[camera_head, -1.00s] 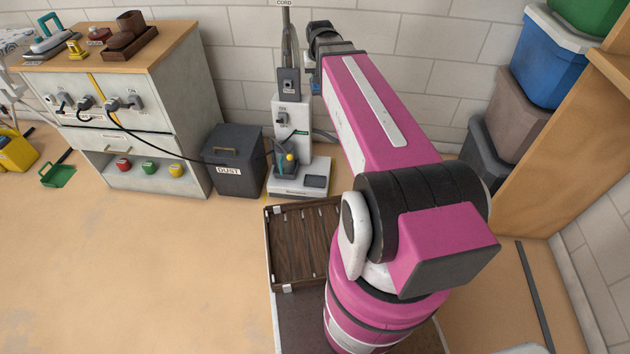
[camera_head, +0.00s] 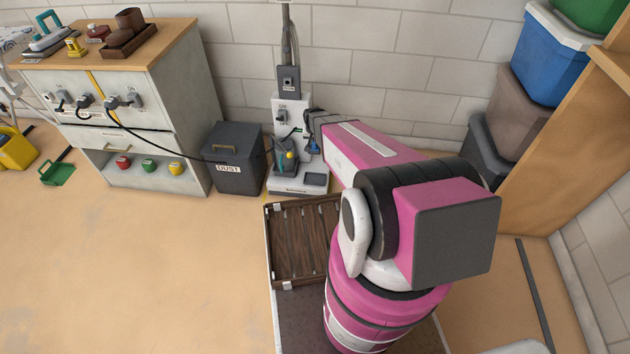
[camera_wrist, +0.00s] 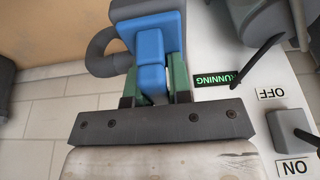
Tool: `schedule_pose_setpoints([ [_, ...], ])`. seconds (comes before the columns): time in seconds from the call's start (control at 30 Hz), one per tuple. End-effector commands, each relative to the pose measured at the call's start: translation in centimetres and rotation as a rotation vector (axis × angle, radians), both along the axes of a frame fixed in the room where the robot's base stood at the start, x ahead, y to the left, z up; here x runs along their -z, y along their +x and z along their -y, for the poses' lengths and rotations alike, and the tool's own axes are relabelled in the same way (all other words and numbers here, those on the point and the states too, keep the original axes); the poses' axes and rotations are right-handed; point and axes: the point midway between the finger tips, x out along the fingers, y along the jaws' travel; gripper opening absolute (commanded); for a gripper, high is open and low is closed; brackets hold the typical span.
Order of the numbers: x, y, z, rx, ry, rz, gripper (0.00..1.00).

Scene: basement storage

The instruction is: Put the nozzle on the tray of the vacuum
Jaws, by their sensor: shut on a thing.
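My gripper (camera_wrist: 153,88) is shut on a blue piece (camera_wrist: 150,45) with a blocky end, which looks like the nozzle. In the head view my gripper (camera_head: 312,146) is in front of the right side of the white vacuum (camera_head: 291,112), above its base. A grey recessed tray (camera_head: 315,180) shows on the right of that base, below my gripper. The blue piece looks apart from the tray. The arm hides part of the vacuum's right side. In the wrist view the vacuum's white panel (camera_wrist: 235,95) is close on the right, with a lit RUNNING label.
A wooden crate (camera_head: 290,283) lies in front. Stacked bins (camera_head: 545,60) stand at the right.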

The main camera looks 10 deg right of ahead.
Motion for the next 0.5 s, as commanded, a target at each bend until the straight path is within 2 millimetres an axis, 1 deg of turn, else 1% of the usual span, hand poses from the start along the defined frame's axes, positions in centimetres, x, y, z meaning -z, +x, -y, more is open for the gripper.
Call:
schedule_pose_setpoints([
  [0.03, 2.2, 0.0, 0.0, 0.005, 0.0, -0.003, 0.0],
  [0.1, 4.4, -0.3, 0.0, 0.015, 0.001, -0.001, 0.0],
  [0.2, 6.8, -0.7, -0.1, 0.024, 0.002, 0.001, 0.0],
  [0.3, 8.2, -1.1, -0.1, 0.031, 0.004, 0.001, 0.0],
  [0.5, 10.2, -1.2, -0.1, 0.034, 0.005, 0.002, 0.0],
])
